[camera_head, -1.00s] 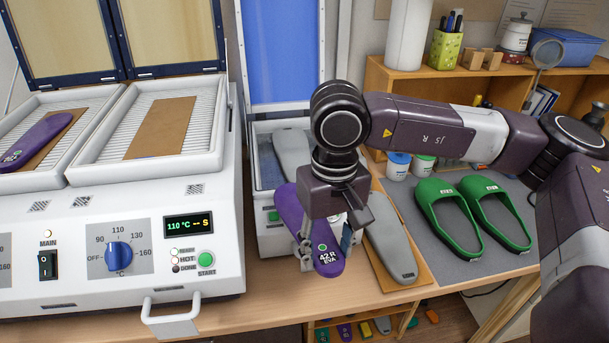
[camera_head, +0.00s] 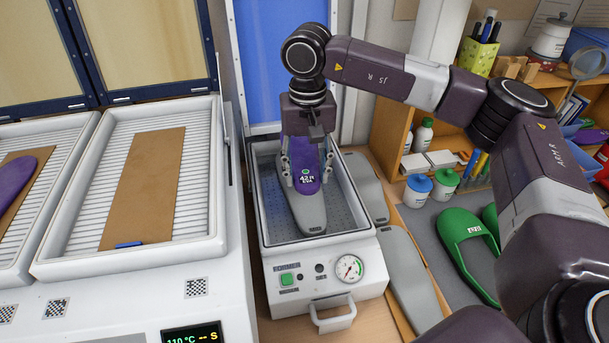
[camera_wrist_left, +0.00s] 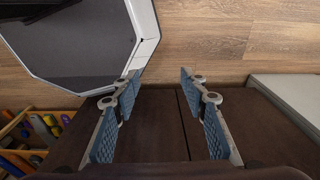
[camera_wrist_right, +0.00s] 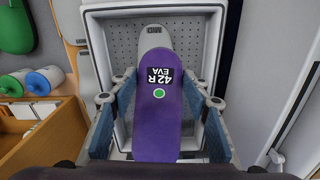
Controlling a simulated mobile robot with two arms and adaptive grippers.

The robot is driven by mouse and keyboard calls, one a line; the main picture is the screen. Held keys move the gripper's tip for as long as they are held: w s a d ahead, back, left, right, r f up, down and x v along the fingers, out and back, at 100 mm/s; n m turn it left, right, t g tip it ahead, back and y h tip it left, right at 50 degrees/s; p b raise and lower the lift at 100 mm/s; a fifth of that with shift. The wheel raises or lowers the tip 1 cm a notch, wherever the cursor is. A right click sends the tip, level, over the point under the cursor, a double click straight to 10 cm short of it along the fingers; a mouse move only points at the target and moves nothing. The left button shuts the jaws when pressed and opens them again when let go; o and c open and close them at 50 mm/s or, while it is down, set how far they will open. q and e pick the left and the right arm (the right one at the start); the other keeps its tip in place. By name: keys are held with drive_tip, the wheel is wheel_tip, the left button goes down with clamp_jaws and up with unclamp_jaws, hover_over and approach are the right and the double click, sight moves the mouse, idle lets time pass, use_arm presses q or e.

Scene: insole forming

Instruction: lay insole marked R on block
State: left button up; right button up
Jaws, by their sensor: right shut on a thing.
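The purple insole (camera_head: 305,172) is marked 42 R EVA, and the mark also shows in the right wrist view (camera_wrist_right: 158,95). My right gripper (camera_head: 304,165) is shut on the insole's sides. The insole is over the grey block (camera_head: 308,213) in the white press tray (camera_head: 256,205). The block's toe end sticks out past the insole in the head view. I cannot tell whether the insole touches the block.
The press's blue lid (camera_head: 275,60) stands open behind the tray. A heater with a brown sheet (camera_head: 148,185) is at left, with another purple insole (camera_head: 15,178).

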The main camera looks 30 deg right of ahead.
drive_tip(key=shift+s+f, duration=0.25)
drive_tip(key=shift+f, duration=0.05)
drive_tip(key=shift+s+f+b, duration=0.15)
drive_tip(key=shift+f+b, duration=0.2)
drive_tip(key=shift+b, duration=0.1)
wheel_tip(320, 180, down, 6)
drive_tip(key=b, duration=0.3)
use_arm(q)
drive_tip(key=shift+s+f+b, duration=0.1)
drive_tip(key=shift+f+b, duration=0.3)
drive_tip(key=shift+f, duration=1.95)
use_arm(e)
drive_tip(key=shift+w+f, duration=0.2)
drive_tip(key=shift+f, duration=0.15)
use_arm(q)
drive_tip(key=shift+s+f+b, duration=0.15)
drive_tip(key=shift+f+b, duration=0.35)
use_arm(e)
drive_tip(key=shift+f, duration=0.45)
drive_tip(key=o, duration=1)
use_arm(q)
drive_tip(key=shift+a, duration=0.1)
drive_tip(key=shift+s+a, duration=0.1)
use_arm(e)
drive_tip(key=shift+r, duration=0.15)
